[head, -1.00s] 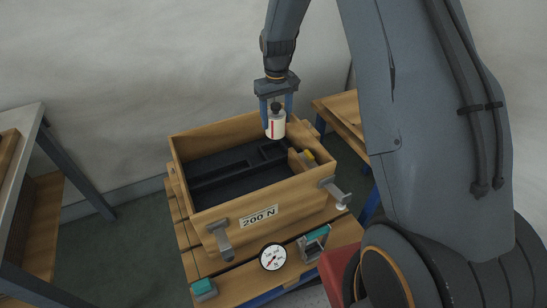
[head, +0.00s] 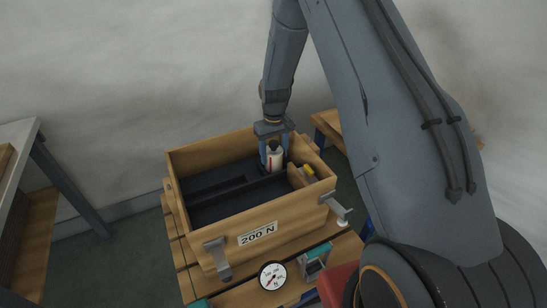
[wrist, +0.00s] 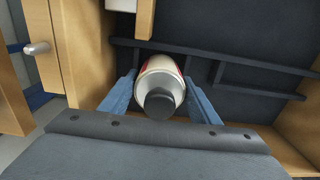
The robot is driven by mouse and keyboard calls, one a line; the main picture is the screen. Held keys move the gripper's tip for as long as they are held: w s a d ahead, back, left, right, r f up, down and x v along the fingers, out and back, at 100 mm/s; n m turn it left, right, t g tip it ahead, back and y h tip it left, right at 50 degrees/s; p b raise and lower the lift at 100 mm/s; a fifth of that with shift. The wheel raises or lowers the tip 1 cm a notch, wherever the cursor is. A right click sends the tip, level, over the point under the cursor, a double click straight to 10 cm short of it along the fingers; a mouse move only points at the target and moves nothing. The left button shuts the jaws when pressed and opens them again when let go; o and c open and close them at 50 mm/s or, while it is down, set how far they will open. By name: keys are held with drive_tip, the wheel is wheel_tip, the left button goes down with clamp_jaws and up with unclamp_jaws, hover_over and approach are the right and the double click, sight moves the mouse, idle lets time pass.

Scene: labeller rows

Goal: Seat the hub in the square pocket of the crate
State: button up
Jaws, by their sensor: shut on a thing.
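The hub (head: 275,160) looks like a white cylinder with a red stripe and a dark knob on top. My gripper (head: 274,152) is shut on it, one blue finger on each side. The hub is upright and low inside the wooden crate (head: 262,222), at the back right of its dark liner. The wrist view also shows the hub (wrist: 160,82) between my fingers, beside thin dark dividers (wrist: 190,62). The hub and my fingers hide the square pocket's floor, so I cannot tell whether the hub touches it.
A yellow-tipped piece (head: 308,171) lies in the crate's right wooden compartment. Metal latches (head: 218,258) stick out from the crate's front. A round dial gauge (head: 272,276) and a teal-topped clamp (head: 316,257) are in front. Long dark compartments at the left look empty.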

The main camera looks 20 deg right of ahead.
drive_tip(key=shift+f, duration=0.95)
drive_tip(key=shift+f, duration=0.15)
drive_tip(key=o, duration=1.2)
